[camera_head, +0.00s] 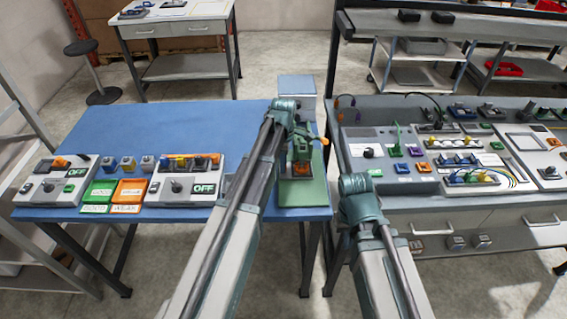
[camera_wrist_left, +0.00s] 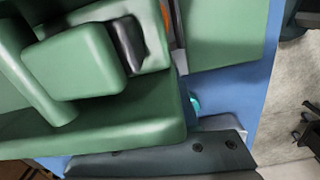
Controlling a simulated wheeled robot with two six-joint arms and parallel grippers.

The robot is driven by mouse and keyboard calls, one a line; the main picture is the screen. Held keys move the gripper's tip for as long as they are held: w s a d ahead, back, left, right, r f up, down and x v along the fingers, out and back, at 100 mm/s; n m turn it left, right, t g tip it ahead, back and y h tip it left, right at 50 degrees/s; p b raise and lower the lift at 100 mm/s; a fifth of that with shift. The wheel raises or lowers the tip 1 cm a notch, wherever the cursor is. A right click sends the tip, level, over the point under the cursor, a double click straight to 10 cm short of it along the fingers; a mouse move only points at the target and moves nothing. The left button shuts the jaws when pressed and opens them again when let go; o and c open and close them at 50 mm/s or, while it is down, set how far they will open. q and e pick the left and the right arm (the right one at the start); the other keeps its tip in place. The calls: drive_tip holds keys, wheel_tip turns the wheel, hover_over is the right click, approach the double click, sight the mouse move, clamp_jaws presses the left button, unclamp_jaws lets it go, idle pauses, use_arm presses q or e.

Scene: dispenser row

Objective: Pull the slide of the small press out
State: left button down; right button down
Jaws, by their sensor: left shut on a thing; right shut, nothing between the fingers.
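The small press (camera_head: 312,192) is green and stands at the right end of the blue table, with an orange part (camera_head: 300,169) low on its front and an orange knob at its right. My left gripper (camera_head: 300,146) is at the front of the press, below my left wrist. It is shut on a part of the press, seemingly the slide; the contact itself is largely hidden. In the left wrist view the green press (camera_wrist_left: 75,62) fills the upper left, with a dark grey part of my gripper along the bottom. My right arm is low at the right; its fingers are not visible.
The blue table (camera_head: 200,120) holds two control boxes (camera_head: 180,185) and green and orange label trays (camera_head: 115,195) at left. A crowded grey bench (camera_head: 460,195) is close at right. The blue table's back is clear.

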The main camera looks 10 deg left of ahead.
idle(0.7)
use_arm(q)
drive_tip(key=s+d, duration=0.1)
drive_tip(key=s, duration=0.2)
drive_tip(key=s+d, duration=0.1)
drive_tip(key=s, duration=0.2)
drive_tip(key=s+d, duration=0.1)
drive_tip(key=s, duration=0.3)
drive_tip(key=shift+s, duration=0.1)
drive_tip(key=c, duration=0.7)
unclamp_jaws()
drive_tip(key=shift+o, duration=0.2)
drive_tip(key=shift+r, duration=0.15)
drive_tip(key=shift+r+p, duration=0.6)
drive_tip(key=shift+p, duration=0.15)
wheel_tip(320, 180, up, 12)
drive_tip(key=p, duration=1.2)
drive_tip(key=shift+r, duration=0.15)
